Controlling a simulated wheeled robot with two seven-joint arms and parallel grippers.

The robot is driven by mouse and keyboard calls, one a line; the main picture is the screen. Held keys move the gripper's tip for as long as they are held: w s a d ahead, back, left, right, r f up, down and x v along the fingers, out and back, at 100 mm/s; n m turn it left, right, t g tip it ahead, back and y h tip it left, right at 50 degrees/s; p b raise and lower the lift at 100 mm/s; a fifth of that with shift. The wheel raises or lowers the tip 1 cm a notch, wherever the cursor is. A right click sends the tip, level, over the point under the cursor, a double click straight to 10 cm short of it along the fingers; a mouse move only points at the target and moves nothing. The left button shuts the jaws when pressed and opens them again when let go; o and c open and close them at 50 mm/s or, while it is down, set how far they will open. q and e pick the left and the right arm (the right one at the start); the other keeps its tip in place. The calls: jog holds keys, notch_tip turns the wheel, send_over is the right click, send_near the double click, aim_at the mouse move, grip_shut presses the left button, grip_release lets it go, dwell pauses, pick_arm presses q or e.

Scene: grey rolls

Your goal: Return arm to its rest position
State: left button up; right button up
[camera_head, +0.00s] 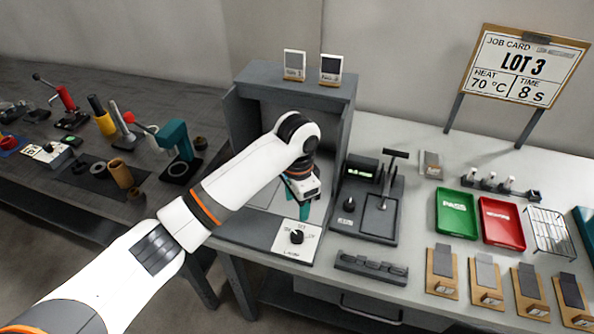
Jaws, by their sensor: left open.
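My left arm comes in from the lower left and reaches across to the grey open-fronted booth (344,130). My left gripper (304,211) has teal fingers and points down inside the front of the booth. It is open, and I see nothing between its fingers, though the wrist hides part of them. A white panel with a black knob (297,237) sits just below and in front of it. My right gripper is not in view.
Right of the booth stand a dark press device (376,205), a green PASS tray (456,213) and a red tray (502,223). A job card (523,68) stands behind. Several wooden stands (443,272) line the front edge. Tools, including a teal press (177,140), crowd the left bench.

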pick_arm(q)
jog(key=shift+s+f, duration=0.1)
jog(key=s+a+f+n+t+h, duration=0.1)
jog(key=s+a+f+n+h, duration=0.15)
jog(key=s+f, duration=0.75)
jog(key=s+a+r+n+t+y, duration=0.1)
jog(key=s+a+n+t+y, duration=0.15)
jog(key=s+a+n, duration=1.05)
jog(key=s+a+f+m+g, duration=0.1)
jog(key=s+a+f+m, duration=0.2)
jog(key=f, duration=1)
jog(key=s+a+f+m, duration=0.2)
jog(key=s+f, duration=0.1)
jog(key=f, duration=1)
jog(key=s+a+f+g, duration=0.1)
jog(key=s+a+f, duration=0.2)
jog(key=s+f, duration=1.2)
jog(key=shift+s+f, duration=0.4)
jog(key=shift+s, duration=0.3)
